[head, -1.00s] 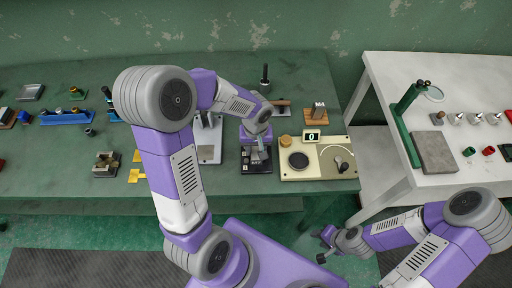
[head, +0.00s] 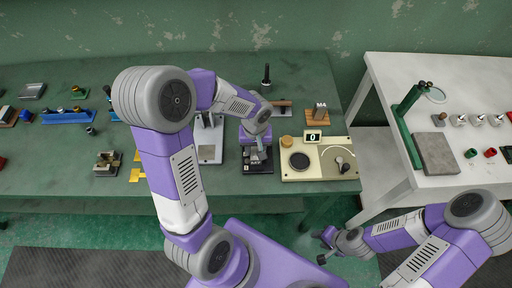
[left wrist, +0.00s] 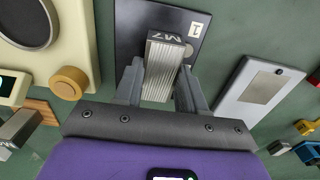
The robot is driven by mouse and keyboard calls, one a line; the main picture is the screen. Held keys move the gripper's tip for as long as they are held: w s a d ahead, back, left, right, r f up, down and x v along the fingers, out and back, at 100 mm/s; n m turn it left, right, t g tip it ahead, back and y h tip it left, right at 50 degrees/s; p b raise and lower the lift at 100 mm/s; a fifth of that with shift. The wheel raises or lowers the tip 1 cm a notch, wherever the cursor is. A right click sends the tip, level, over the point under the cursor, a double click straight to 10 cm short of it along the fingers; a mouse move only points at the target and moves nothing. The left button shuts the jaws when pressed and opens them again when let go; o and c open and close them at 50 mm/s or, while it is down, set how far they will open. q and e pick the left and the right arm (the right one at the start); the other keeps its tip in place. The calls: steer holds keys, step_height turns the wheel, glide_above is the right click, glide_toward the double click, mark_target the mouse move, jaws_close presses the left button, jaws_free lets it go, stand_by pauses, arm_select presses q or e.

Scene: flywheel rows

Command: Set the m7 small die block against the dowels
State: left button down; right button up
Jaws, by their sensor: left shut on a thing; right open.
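The m7 small die block (left wrist: 165,60) is a ribbed grey metal block marked M7, seen between the fingers in the left wrist view. My left gripper (left wrist: 160,88) is shut on it. The block is over a dark plate (left wrist: 128,35) with a small white label; I cannot tell whether it touches the plate. In the head view my left gripper (head: 258,155) is over this dark plate (head: 257,168), and the block is too small to make out there. The dowels cannot be made out. My right gripper (head: 326,244) is open and empty, low in front of the benches.
A cream gauge box (head: 330,172) with a dial and display stands just right of the plate. A grey stand (head: 209,153) is just left. Behind are an M4 block (head: 319,112) on wood and an upright black-handled tool (head: 266,76). A white table (head: 385,75) is at right.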

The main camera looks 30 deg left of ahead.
mark_target(255, 149)
arm_select(q)
steer(key=shift+w+a, duration=0.2)
steer(key=shift+a, duration=0.05)
stand_by(1.2)
steer(key=c, duration=0.6)
jaws_free()
steer(key=shift+o, duration=0.2)
steer(key=shift+s, duration=0.1)
step_height(255, 149, up, 8)
steer(key=shift+f+p, duration=0.2)
steer(key=shift+p, duration=0.7)
